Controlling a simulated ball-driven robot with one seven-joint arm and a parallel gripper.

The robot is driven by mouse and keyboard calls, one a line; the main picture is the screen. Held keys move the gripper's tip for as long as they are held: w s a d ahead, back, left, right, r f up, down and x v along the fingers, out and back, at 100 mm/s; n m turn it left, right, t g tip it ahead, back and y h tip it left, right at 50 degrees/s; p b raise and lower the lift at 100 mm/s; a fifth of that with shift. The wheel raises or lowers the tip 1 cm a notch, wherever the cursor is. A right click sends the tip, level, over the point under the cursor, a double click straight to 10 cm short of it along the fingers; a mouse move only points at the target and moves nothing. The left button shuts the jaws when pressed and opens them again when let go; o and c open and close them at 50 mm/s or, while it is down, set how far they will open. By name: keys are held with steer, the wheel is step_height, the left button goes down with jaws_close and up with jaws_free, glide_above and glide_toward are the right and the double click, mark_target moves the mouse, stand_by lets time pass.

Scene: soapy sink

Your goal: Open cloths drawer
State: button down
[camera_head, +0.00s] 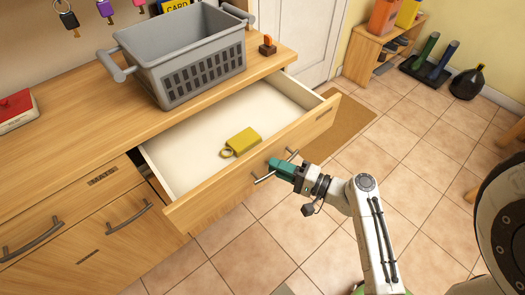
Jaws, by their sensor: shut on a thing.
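A wooden drawer (232,174) with a pale inside stands pulled well out from the cabinet. A small label on its front is too small to read, so I cannot tell whether it is the cloths drawer. Its metal bar handle (263,179) is on the front. My gripper (276,170), with green fingers, is shut on this handle and partly hides it. A small yellow object with a ring (242,141) lies inside the drawer, and no cloths show there.
A grey basket (184,60) stands on the countertop (70,130) above the drawer. Closed fronts with handles (32,238) are at lower left. Tiled floor (235,250) lies clear before the drawer. A brown mat (340,125) and a shoe shelf (362,58) are beyond.

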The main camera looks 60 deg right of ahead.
steer(key=s+a, duration=0.1)
steer(key=s, duration=0.5)
steer(key=shift+s+a, duration=0.3)
steer(key=shift+a, duration=0.1)
steer(key=shift+f, duration=0.1)
steer(key=c, duration=1.1)
jaws_free()
steer(key=s, duration=0.7)
steer(key=s+d+b, duration=0.1)
steer(key=s, duration=0.2)
steer(key=shift+s+d, duration=0.1)
steer(key=shift+s, duration=0.25)
